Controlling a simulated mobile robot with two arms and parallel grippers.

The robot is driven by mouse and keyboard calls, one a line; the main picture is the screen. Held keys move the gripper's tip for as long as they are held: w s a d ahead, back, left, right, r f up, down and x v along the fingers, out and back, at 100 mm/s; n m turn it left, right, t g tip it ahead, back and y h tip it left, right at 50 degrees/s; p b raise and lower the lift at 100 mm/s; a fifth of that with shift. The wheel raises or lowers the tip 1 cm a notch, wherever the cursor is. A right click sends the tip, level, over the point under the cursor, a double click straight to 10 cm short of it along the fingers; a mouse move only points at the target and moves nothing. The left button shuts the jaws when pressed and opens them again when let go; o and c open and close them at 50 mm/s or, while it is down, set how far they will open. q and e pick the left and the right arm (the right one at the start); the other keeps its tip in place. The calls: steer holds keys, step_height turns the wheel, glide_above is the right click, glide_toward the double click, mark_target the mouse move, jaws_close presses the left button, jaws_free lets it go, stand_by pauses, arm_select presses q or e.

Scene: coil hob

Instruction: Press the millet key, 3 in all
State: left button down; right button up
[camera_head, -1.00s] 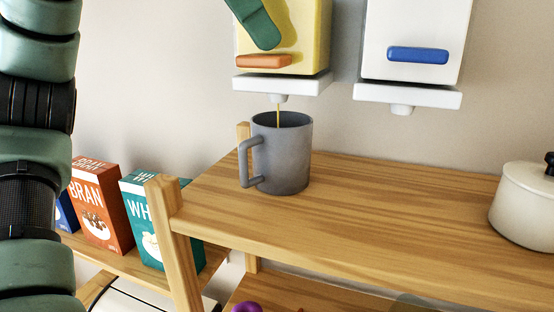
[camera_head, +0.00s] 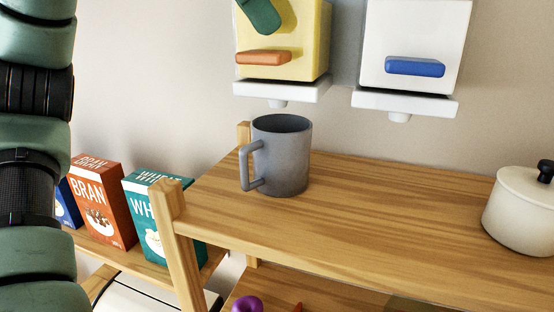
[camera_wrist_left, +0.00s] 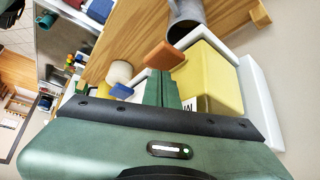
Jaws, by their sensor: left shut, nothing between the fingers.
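A yellow dispenser (camera_head: 310,40) with an orange key (camera_head: 263,58) hangs on the wall. No readable label shows which key is millet; lettering in the wrist view is mostly covered. A grey mug (camera_head: 285,160) stands upright on the wooden shelf under the dispenser's spout (camera_head: 278,103); its inside bottom is hidden. My left gripper (camera_head: 265,22) is shut and empty, just above the orange key and apart from it. In the left wrist view the shut fingers (camera_wrist_left: 163,88) point towards the orange key (camera_wrist_left: 164,55), beside the yellow dispenser (camera_wrist_left: 210,80).
A white dispenser (camera_head: 415,35) with a blue key (camera_head: 415,67) hangs to the right. A cream pot (camera_head: 518,208) stands on the shelf (camera_head: 390,215) at far right. Cereal boxes (camera_head: 100,205) stand lower left. The shelf between mug and pot is clear.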

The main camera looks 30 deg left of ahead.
arm_select(q)
steer(key=shift+f, duration=0.15)
steer(key=shift+f+b, duration=0.95)
steer(key=shift+f, duration=0.3)
steer(key=shift+r, duration=0.1)
steer(key=shift+r+p, duration=1)
steer(key=shift+r, duration=0.25)
steer(key=shift+r, duration=0.1)
steer(key=shift+d+r, duration=0.1)
steer(key=shift+r, duration=2.3)
